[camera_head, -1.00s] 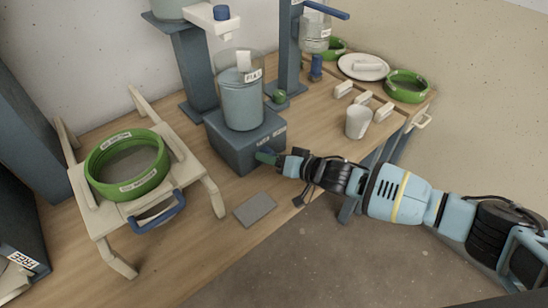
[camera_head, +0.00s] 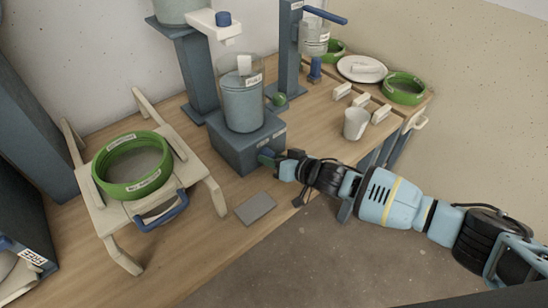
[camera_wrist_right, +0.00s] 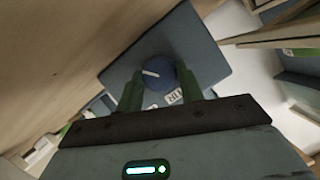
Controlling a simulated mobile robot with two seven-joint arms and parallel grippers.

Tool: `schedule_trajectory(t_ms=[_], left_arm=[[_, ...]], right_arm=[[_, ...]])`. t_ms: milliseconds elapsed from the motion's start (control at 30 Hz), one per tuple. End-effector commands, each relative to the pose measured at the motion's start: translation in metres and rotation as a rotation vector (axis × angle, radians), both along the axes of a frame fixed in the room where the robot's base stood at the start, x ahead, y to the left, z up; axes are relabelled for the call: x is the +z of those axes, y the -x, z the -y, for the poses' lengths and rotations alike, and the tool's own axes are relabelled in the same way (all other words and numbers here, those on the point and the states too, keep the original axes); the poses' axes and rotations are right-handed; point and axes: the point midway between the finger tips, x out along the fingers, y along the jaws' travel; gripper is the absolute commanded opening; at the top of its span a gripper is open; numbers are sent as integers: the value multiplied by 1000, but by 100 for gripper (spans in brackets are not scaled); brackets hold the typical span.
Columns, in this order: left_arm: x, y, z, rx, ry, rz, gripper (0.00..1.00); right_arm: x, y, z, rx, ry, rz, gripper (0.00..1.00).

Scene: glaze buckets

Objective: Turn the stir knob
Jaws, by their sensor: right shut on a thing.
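The stir knob is a round blue knob (camera_wrist_right: 155,73) with a white line mark, on the front of the blue-grey stirrer base (camera_head: 240,152). My right gripper (camera_wrist_right: 158,84) has its green fingers on either side of the knob and is shut on it. In the head view my right gripper (camera_head: 267,156) is at the base's front face and hides the knob. A clear container of blue-grey glaze (camera_head: 243,108) with a white label stands upright on the base. A label beside the knob is partly covered by a finger. My left gripper is not in view.
A cream stand with a green ring (camera_head: 130,188) and blue handle is at left. A grey plate (camera_head: 255,208) lies near the table edge. A white cup (camera_head: 356,124), small cream blocks and another green ring (camera_head: 404,89) are to the right. A column with a dispenser rises behind.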

Motion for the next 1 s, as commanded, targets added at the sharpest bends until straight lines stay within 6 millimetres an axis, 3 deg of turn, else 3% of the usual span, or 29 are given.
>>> schedule_trajectory(t_ms=[500, 1000], left_arm=[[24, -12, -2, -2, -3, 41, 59], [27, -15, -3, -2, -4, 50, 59]], right_arm=[[2, 2, -2, -1, 267, 194, 14], [0, 2, -2, -1, 323, 232, 14]])
